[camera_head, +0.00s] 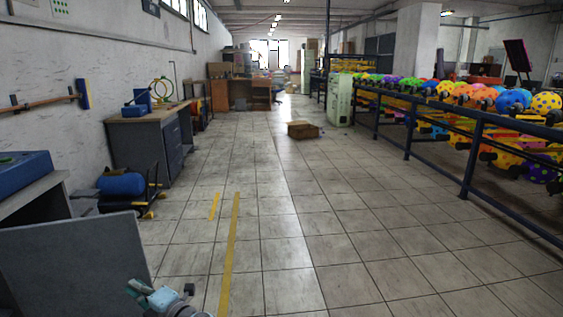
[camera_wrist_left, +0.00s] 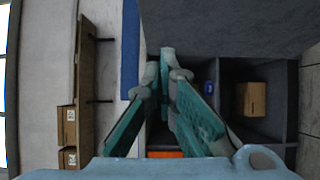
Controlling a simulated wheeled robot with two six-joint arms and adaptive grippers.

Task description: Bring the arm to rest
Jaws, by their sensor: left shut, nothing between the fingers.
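My left gripper (camera_head: 136,288) is low in the head view, in front of a grey panel, with only its end and wrist showing. In the left wrist view its two teal fingers (camera_wrist_left: 167,55) come together at the tips. The gripper is shut and nothing shows between the fingers. My right gripper is in neither view.
A grey panel (camera_head: 75,262) stands beside my left gripper. The left wrist view shows open grey compartments holding a cardboard box (camera_wrist_left: 250,99).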

